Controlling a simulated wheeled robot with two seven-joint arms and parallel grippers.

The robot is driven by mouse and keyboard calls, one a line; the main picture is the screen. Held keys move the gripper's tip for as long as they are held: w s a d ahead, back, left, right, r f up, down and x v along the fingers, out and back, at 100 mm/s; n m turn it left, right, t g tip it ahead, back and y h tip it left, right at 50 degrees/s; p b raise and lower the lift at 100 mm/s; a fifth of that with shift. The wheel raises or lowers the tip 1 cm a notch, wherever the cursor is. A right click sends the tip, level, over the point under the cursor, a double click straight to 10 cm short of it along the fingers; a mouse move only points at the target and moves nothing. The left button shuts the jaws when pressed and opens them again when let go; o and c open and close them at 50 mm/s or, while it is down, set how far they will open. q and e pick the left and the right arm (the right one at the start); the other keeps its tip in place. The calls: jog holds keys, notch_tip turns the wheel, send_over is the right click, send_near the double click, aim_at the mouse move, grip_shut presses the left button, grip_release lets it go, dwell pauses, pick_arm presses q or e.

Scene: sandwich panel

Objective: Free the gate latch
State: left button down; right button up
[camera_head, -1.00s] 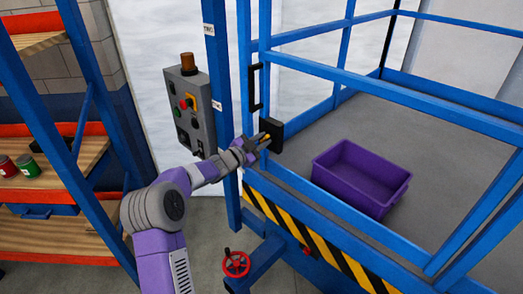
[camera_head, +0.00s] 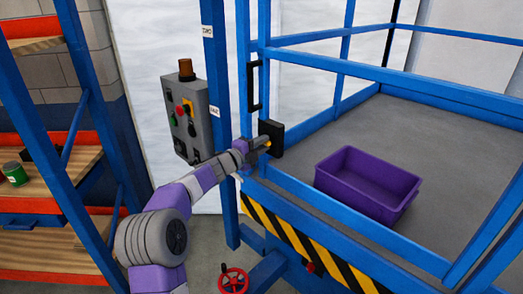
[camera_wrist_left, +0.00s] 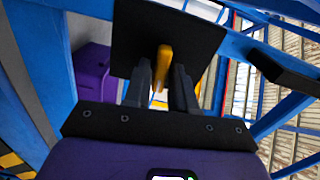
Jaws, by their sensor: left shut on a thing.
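The gate latch is a black plate (camera_head: 272,138) with a yellow lever, on the blue gate of the platform. In the left wrist view the yellow lever (camera_wrist_left: 163,62) stands out from the black plate (camera_wrist_left: 185,35) between my two dark fingers. My left gripper (camera_head: 263,145) reaches the plate from the left and is shut on the yellow lever; it also shows in the left wrist view (camera_wrist_left: 161,88). In the head view the wrist and fingers cover part of the lever. My right gripper is not in view.
A black handle (camera_head: 256,86) sits on the gate above the latch. A grey control box (camera_head: 189,118) hangs left of the post. A purple crate (camera_head: 367,187) lies on the platform floor. A red handwheel (camera_head: 233,280) is below. Shelving (camera_head: 50,182) stands at the left.

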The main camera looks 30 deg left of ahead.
pick_arm(q)
jog(key=shift+m+b, duration=0.3)
jog(key=shift+m, duration=0.2)
jog(key=c, duration=1.1)
grip_release()
jog(key=v, duration=0.7)
jog(key=shift+s+b, duration=0.3)
